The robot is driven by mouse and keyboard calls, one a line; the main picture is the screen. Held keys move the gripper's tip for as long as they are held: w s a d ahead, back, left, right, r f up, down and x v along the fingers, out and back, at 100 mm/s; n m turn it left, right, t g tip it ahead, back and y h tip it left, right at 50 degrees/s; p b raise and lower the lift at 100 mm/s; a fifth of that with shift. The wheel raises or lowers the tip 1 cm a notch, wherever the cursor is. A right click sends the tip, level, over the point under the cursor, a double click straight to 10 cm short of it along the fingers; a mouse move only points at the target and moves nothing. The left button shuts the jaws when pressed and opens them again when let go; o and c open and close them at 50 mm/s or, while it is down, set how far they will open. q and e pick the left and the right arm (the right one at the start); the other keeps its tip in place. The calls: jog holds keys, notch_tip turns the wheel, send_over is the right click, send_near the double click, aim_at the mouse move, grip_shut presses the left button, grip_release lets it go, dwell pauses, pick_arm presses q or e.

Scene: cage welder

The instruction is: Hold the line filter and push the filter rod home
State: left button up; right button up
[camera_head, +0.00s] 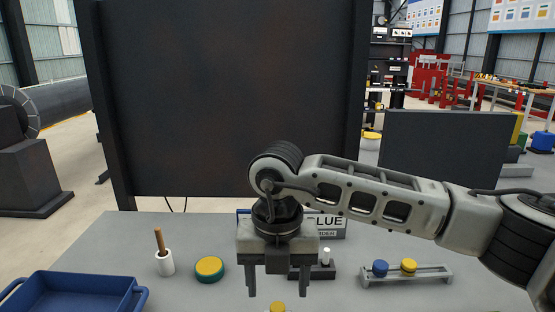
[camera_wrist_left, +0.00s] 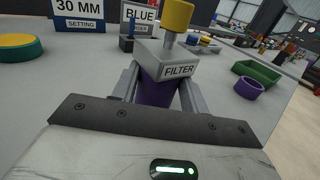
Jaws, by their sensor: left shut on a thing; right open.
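The line filter (camera_wrist_left: 158,58) is a grey block labelled FILTER above a purple lower part. My left gripper (camera_wrist_left: 158,88) is shut on it, one finger on each side, in the left wrist view. The filter rod (camera_wrist_left: 168,39) stands up from the block's top with a yellow cap (camera_wrist_left: 178,14); a short length of grey shaft shows below the cap. In the head view a yellow cap (camera_head: 278,307) shows at the bottom edge. My right gripper (camera_head: 278,285) is open and points down above that cap, its fingers apart and empty. My left gripper is out of the head view.
A blue tray (camera_head: 66,287), a white holder (camera_head: 165,264) with a brown stick and a yellow-green disc (camera_head: 209,268) are on the left. A rack (camera_head: 410,277) with blue and yellow caps is on the right. A BLUE sign (camera_head: 330,226) stands behind my right gripper.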

aim_at(278, 307)
notch_tip(278, 307, up, 3)
jog(key=shift+f, duration=5.05)
jog(key=c, duration=1.1)
